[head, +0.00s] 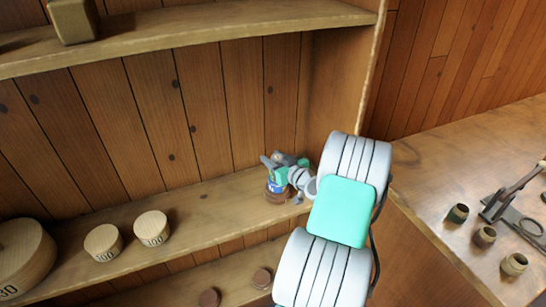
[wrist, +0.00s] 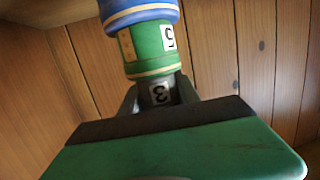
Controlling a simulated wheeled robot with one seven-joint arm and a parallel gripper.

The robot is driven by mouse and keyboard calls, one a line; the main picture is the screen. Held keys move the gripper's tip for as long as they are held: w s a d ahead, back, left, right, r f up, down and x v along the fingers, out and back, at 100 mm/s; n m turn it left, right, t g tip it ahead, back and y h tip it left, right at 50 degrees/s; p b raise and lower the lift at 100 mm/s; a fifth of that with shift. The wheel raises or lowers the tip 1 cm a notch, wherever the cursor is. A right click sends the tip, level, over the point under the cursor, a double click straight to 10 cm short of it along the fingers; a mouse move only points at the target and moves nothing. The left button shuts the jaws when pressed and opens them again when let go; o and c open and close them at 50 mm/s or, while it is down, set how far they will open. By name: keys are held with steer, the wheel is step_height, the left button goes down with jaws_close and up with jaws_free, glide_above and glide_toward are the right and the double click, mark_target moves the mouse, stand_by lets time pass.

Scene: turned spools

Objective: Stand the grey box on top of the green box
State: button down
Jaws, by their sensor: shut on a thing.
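My gripper (head: 283,162) is at the far right end of the middle shelf (head: 225,200), over a small stack. In the wrist view my gripper (wrist: 160,92) is shut on the grey box (wrist: 160,93), a small dark grey round piece marked 3, partly hidden by the fingers. The green box (wrist: 150,48), a round piece marked 5 with pale rims, lines up end to end with it. They look to be touching, but I cannot be sure. A blue piece (wrist: 138,12) lies beyond the green one, and in the head view it shows (head: 276,187) low in the stack.
A reddish-brown round base (head: 277,196) is under the stack. Wooden discs (head: 102,242) (head: 151,228) and a larger one (head: 22,258) stand along the shelf to the left. The shelf's side wall is close on the right. Small pots (head: 484,236) stand on the right-hand counter.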

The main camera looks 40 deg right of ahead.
steer(key=shift+f+b, duration=0.2)
steer(key=shift+b, duration=0.1)
steer(key=c, duration=0.9)
jaws_free()
steer(key=shift+r, duration=0.15)
